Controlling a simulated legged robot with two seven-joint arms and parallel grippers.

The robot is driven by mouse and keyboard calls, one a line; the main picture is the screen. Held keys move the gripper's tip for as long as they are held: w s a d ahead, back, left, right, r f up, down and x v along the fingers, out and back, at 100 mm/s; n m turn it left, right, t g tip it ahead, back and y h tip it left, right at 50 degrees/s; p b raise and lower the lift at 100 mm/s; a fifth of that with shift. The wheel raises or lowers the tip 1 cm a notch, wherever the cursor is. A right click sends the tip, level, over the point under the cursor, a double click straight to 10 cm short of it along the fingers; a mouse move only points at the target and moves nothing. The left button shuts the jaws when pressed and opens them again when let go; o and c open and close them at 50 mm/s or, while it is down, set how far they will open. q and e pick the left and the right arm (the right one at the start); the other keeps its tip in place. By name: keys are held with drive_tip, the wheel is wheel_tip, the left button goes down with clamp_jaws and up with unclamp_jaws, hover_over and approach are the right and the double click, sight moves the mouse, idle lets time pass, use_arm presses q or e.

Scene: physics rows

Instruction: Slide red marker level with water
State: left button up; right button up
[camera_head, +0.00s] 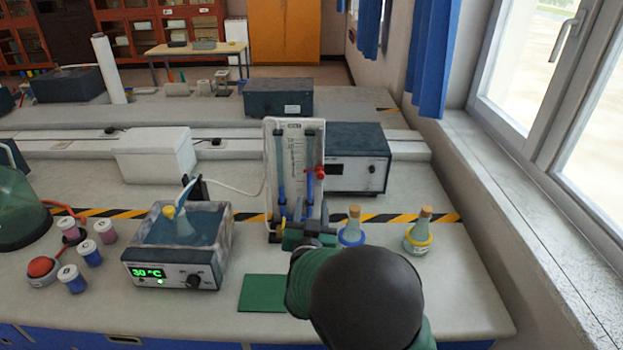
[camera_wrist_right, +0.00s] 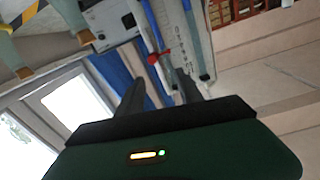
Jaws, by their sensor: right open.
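A white upright board (camera_head: 294,150) with a printed scale carries two clear tubes. Blue water (camera_head: 310,188) shows in the lower part of the tubes. The red marker (camera_head: 317,173) sits at the right tube, close to the top of the blue there; I cannot tell if they are exactly level. My right gripper (camera_head: 310,211) is in front of the board's lower part, below the marker, open and empty. In the right wrist view the red marker (camera_wrist_right: 158,56) shows beyond and between the open fingers (camera_wrist_right: 160,92), apart from them. My left gripper is not in view.
A water bath (camera_head: 178,250) reading 30 °C stands left, with a flask in it. Corked flasks (camera_head: 352,229) (camera_head: 418,232) stand right of my gripper. A dark box (camera_head: 358,160) stands behind the board. A green mat (camera_head: 261,293) lies on the bench in front.

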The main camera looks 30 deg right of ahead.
approach(320, 178)
drive_tip(key=w, duration=0.2)
drive_tip(key=x, duration=0.5)
drive_tip(key=d+x, duration=0.1)
drive_tip(key=x, duration=0.1)
drive_tip(key=shift+s+r, duration=0.1)
drive_tip(key=shift+s, duration=0.05)
drive_tip(key=shift+a+r, duration=0.15)
drive_tip(key=shift+a, duration=0.3)
drive_tip(key=shift+c, duration=0.4)
drive_tip(key=shift+s+d, duration=0.1)
drive_tip(key=shift+d, duration=0.75)
clamp_jaws()
drive_tip(key=shift+a, duration=0.3)
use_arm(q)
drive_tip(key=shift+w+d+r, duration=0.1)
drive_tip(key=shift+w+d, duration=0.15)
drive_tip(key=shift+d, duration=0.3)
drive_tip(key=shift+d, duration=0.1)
